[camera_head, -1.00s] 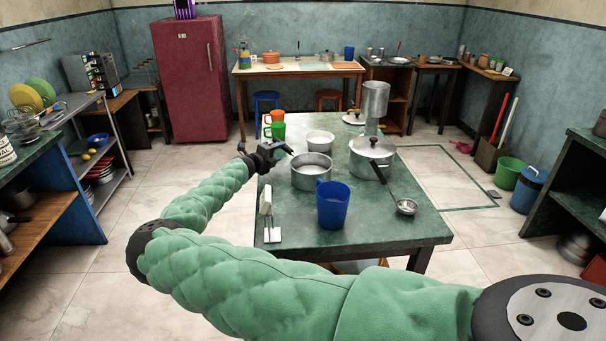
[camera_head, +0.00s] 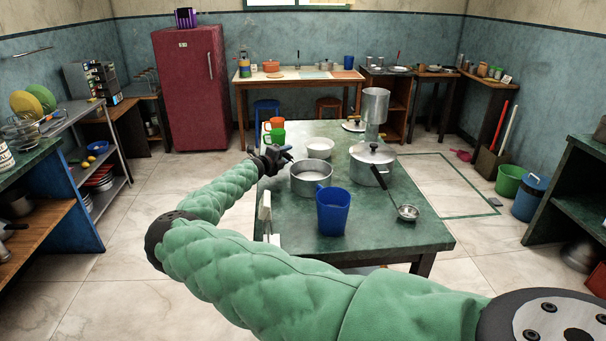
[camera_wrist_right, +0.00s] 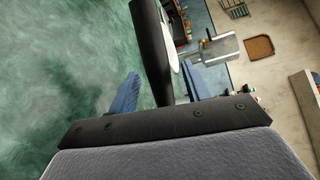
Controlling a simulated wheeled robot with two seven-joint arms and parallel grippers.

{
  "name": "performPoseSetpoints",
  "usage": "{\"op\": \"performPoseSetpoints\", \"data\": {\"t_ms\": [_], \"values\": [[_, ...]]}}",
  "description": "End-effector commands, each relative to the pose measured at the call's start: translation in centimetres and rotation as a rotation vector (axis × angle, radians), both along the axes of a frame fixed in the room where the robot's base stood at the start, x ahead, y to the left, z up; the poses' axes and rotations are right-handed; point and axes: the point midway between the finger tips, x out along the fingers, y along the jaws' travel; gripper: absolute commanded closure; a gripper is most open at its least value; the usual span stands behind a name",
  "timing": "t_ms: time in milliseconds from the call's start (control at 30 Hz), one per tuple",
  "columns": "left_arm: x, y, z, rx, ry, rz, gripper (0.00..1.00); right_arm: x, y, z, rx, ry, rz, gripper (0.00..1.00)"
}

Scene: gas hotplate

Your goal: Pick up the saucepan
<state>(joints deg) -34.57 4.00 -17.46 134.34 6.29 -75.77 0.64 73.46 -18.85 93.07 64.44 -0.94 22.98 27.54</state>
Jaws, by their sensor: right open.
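A silver, open-topped saucepan (camera_head: 310,180) stands on the green table. My right gripper (camera_head: 284,153) is beside its far left rim, with the arm reaching across from the lower right. In the right wrist view, the same gripper (camera_wrist_right: 166,88) has its two blue-grey fingers spread apart. A long black bar, like a handle (camera_wrist_right: 151,45), runs between them; I cannot tell for certain that it is the saucepan's handle, or whether the fingers touch it. The saucepan's bowl cannot be made out in the wrist view. My left gripper is not in view.
A blue jug (camera_head: 333,210) stands close in front of the saucepan. A lidded pot (camera_head: 372,168) and a ladle (camera_head: 407,212) are to its right. A white bowl (camera_head: 320,147) and green mug (camera_head: 277,136) are behind. A white-handled utensil (camera_head: 266,212) is at the table's left edge.

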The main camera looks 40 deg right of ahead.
Motion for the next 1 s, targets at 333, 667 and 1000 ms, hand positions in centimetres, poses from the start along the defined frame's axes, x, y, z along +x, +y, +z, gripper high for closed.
{"op": "performPoseSetpoints", "data": {"t_ms": [333, 667, 1000], "values": [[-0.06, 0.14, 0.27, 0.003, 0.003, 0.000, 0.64, 0.24, -0.60, -0.16, 0.000, 0.001, 0.001, 0.55], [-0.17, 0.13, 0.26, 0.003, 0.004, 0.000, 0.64, 0.23, -0.59, -0.18, 0.000, 0.001, 0.000, 1.00], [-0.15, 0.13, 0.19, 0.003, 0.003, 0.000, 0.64, 0.27, -0.60, 0.37, -0.001, -0.001, 0.001, 1.00]]}}
